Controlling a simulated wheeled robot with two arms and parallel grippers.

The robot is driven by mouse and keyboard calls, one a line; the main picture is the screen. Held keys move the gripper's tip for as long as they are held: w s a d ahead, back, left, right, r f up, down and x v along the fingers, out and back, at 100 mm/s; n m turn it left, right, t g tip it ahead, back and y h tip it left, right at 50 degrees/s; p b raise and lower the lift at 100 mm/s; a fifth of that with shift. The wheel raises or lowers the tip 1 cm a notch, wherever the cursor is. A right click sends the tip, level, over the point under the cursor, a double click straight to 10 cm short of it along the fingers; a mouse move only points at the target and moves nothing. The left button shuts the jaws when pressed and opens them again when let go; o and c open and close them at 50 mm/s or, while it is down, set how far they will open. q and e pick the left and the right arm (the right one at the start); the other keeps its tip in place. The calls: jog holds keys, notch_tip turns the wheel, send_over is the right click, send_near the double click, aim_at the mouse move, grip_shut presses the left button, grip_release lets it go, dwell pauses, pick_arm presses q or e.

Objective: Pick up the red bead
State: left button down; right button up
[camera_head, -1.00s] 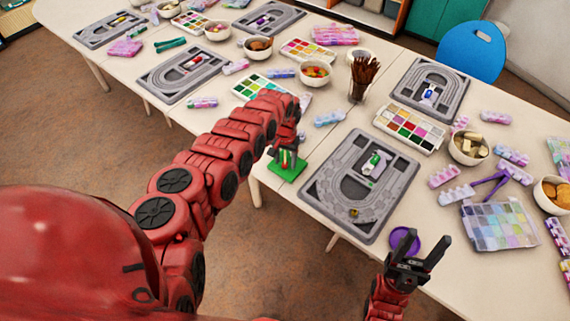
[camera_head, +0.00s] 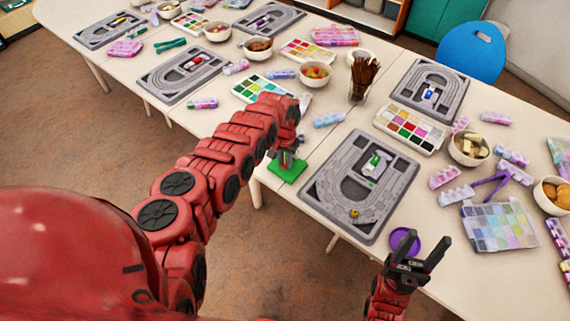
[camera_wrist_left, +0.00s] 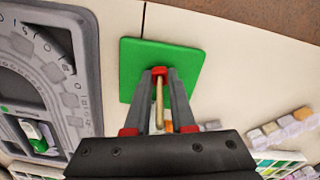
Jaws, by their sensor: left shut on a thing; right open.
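A green square base (camera_head: 288,174) lies at the near edge of the table. It also shows in the left wrist view (camera_wrist_left: 135,55). My left gripper (camera_head: 287,160) points down over it. In the left wrist view, its fingertips (camera_wrist_left: 159,73) are shut on a small red bead (camera_wrist_left: 160,70) in front of the green base. A thin tan rod (camera_wrist_left: 159,105) runs between the fingers from the bead toward the wrist. I cannot tell whether the bead touches the base. My right gripper (camera_head: 419,258) is open and empty at the lower right.
A grey bead board (camera_head: 325,192) lies just right of the green base. A purple lid (camera_head: 405,241) is near my right gripper. A cup of brown sticks (camera_head: 360,82), bowls, bead trays and several bead boxes stand further back. The table edge is close to the green base.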

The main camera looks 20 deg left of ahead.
pick_arm(q)
jog(key=shift+r, duration=0.85)
notch_tip(320, 180, up, 5)
jog(key=shift+w, duration=0.1)
jog(key=shift+r+b, duration=0.3)
jog(key=shift+r, duration=1.35)
jog(key=shift+r+p, duration=0.65)
jog(key=shift+r, duration=0.15)
jog(key=shift+d, duration=0.1)
